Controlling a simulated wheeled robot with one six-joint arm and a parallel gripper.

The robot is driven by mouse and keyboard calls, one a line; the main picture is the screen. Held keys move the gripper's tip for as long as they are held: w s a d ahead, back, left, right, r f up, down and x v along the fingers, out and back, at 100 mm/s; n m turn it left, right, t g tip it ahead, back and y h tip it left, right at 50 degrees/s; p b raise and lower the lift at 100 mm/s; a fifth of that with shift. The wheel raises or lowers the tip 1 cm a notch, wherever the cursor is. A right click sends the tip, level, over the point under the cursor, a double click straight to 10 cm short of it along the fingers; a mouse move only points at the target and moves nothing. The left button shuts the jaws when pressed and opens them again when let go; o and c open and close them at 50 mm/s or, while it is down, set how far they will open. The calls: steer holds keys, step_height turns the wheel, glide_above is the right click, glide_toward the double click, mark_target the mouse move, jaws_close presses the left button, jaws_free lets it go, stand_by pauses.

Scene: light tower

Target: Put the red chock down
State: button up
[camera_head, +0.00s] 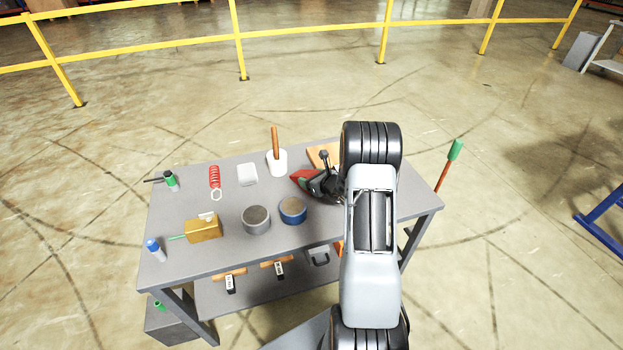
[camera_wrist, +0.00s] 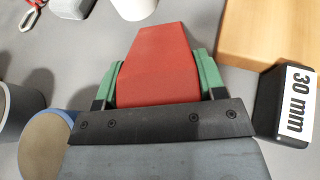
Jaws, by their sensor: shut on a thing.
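The red chock (camera_wrist: 152,65) is a wedge-shaped block held between the green-padded fingers of my gripper (camera_wrist: 157,80) in the wrist view. My gripper is shut on it, one pad against each side. In the head view the red chock (camera_head: 301,178) shows at the tip of my gripper (camera_head: 312,183), over the middle right of the grey table (camera_head: 190,262). Whether the chock touches the table top cannot be told. My arm hides part of the table's right side.
A blue-rimmed round tin (camera_head: 292,211) and a grey tin (camera_head: 256,219) stand close in front. A white pot (camera_head: 277,162) with a wooden handle is behind. A wooden board (camera_head: 318,156) and a black "30 mm" block (camera_wrist: 285,103) lie to the right.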

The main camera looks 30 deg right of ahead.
steer(key=shift+f+b, duration=0.2)
steer(key=shift+b, duration=0.1)
steer(key=o, duration=1.2)
